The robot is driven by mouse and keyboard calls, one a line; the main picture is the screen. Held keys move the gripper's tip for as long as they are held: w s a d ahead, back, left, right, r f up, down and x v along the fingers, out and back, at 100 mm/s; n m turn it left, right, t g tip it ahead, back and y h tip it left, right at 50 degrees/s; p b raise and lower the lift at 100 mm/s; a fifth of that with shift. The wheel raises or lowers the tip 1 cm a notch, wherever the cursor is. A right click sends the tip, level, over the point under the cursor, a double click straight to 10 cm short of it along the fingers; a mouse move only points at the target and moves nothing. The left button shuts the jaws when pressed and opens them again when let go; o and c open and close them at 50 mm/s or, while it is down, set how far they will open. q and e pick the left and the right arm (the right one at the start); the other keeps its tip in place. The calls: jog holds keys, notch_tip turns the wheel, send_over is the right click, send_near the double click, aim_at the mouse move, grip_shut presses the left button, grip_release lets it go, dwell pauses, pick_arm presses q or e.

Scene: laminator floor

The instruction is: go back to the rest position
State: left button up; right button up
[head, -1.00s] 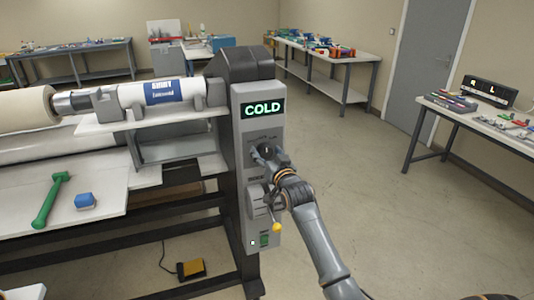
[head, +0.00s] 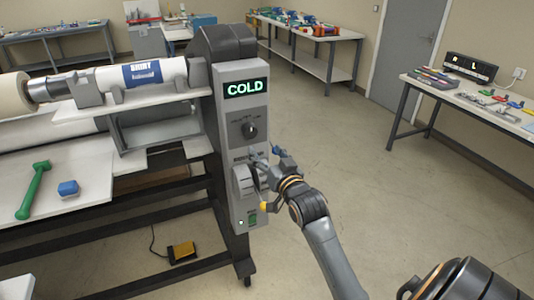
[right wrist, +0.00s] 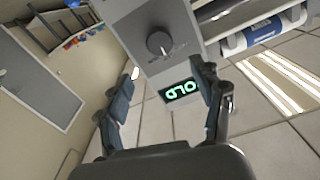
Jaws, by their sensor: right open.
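My right gripper (head: 268,160) is in front of the laminator's grey control panel (head: 243,100), just below and to the right of the black knob (head: 249,130). In the right wrist view its two fingers (right wrist: 160,98) are spread apart with nothing between them. The knob also shows in that view (right wrist: 160,42), beyond the fingertips and apart from them. The panel's green display (head: 245,88) reads COLD. A lever with a yellow end (head: 264,206) sits low on the panel, partly hidden by my gripper. My left gripper is not in view.
The laminator holds a white roll (head: 150,74) at left. A yellow foot pedal (head: 182,251) is on the floor. A table (head: 450,90) stands at right. The floor between is clear.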

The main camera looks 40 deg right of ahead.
jog(key=shift+f, duration=0.1)
dwell(0.4)
jog(key=s+a+f+n+g+y, duration=0.2)
jog(key=s+a+f+g, duration=0.1)
jog(key=s+a+f, duration=0.35)
jog(key=s+a+f+n+g+y, duration=0.1)
jog(key=s+a+f+n+g, duration=0.15)
jog(key=s+a+f, duration=0.4)
jog(key=s+a+f+n+g+y, duration=0.1)
jog(key=s+a+f+g, duration=0.3)
jog(key=s, duration=0.5)
jog(key=s+a+f+n+g+y, duration=0.1)
jog(key=s+a+f+n+g, duration=0.3)
jog(key=s, duration=0.6)
notch_tip(320, 180, down, 30)
jog(key=s+d+m+g+b, duration=0.1)
jog(key=m+g+b, duration=0.1)
jog(key=s+d+f+b, duration=0.1)
jog(key=s+d+f, duration=0.2)
jog(key=s+f, duration=1.3)
jog(key=shift+s+d+f+g+h, duration=0.2)
jog(key=shift+s+g+h, duration=0.1)
jog(key=shift+s+g, duration=0.15)
